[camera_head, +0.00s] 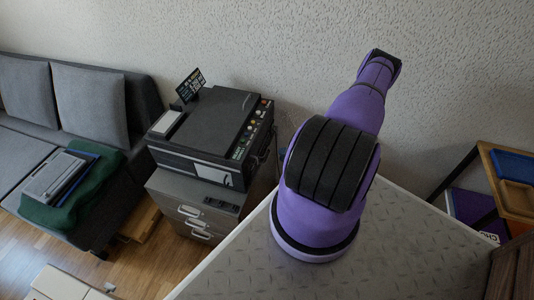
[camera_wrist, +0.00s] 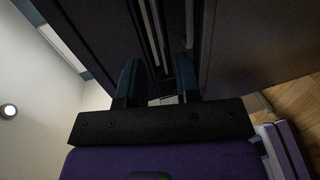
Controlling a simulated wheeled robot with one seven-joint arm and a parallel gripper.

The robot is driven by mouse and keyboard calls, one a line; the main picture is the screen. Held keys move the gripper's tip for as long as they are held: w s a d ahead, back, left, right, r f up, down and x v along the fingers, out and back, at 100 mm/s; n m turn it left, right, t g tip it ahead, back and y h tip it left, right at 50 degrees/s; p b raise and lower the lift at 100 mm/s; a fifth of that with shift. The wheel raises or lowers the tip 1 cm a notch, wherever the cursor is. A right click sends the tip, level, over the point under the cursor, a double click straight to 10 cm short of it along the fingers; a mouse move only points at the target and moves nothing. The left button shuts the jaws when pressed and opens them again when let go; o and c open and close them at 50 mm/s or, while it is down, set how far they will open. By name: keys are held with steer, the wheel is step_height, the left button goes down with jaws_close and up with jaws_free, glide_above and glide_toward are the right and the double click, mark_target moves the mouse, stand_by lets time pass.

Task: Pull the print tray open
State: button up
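A black printer (camera_head: 212,127) stands on a grey cabinet against the wall. Its front, with a pale strip low down (camera_head: 212,173), faces the lower part of the head view. I cannot clearly tell the print tray from the rest of this front. My gripper is out of sight in the head view. In the wrist view my gripper (camera_wrist: 157,82) is open, its two dark fingers apart and close to the printer's dark front (camera_wrist: 98,35). Thin pale lines run between the fingers. Whether the fingers touch anything is too dark to tell.
The grey cabinet (camera_head: 172,188) has drawers with pale handles. A sofa (camera_head: 95,100) with a green cloth and a grey device stands left. A patterned grey surface (camera_head: 420,245) lies around my arm's base. A wooden shelf (camera_head: 515,195) stands right.

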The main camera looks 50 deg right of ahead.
steer(key=x, duration=0.8)
jaws_close()
